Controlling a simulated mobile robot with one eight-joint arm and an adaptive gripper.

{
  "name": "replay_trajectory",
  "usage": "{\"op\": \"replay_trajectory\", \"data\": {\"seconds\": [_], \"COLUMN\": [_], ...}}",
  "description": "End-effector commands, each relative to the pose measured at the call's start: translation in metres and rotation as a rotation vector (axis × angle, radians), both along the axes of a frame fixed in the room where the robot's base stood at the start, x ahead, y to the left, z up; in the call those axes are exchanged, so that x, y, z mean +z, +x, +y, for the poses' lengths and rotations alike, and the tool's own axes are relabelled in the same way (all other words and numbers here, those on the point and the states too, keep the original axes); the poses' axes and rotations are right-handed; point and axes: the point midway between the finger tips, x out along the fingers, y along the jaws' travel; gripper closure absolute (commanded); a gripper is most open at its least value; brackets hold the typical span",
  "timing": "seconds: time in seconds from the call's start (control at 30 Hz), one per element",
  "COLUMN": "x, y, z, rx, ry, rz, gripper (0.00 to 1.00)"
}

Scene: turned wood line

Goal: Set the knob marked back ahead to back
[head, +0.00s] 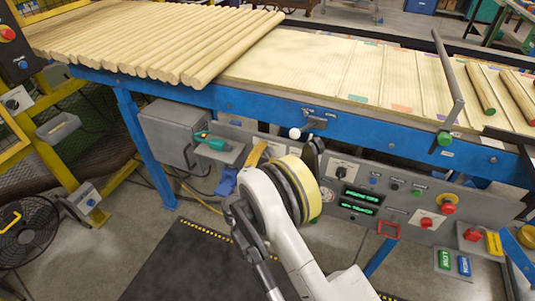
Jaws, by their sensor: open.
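A grey control panel (395,212) hangs under the blue conveyor rail. A dark rotary knob on a light plate (341,172) sits on its upper left part, just right of my gripper. I cannot read the plate's marking or the knob's setting, so I cannot tell if it is the back-ahead knob. My gripper (313,153) is in front of the panel's left part, its black fingers partly hidden behind my yellow and black wrist. It is open, with nothing seen in it, and appears apart from the knob.
A white-tipped lever (295,133) is on the rail above. Wooden rods (160,40) lie on the conveyor. A fan (25,228) stands at left. A dark mat (190,268) covers the floor.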

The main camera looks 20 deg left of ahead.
Motion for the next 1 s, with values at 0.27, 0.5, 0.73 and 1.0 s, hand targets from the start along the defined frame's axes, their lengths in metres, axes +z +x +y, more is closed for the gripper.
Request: {"op": "replay_trajectory", "data": {"seconds": [0.27,0.5,0.73,1.0], "x": [0.000,0.000,0.000,0.000], "y": [-0.043,-0.071,-0.073,-0.073], "z": [0.005,0.005,0.005,0.005], "rx": [0.004,0.000,-0.001,-0.001], "ry": [0.000,-0.001,0.000,0.000], "rz": [0.000,0.000,-0.001,-0.001], "gripper": [0.47,0.47,0.47,0.47]}}
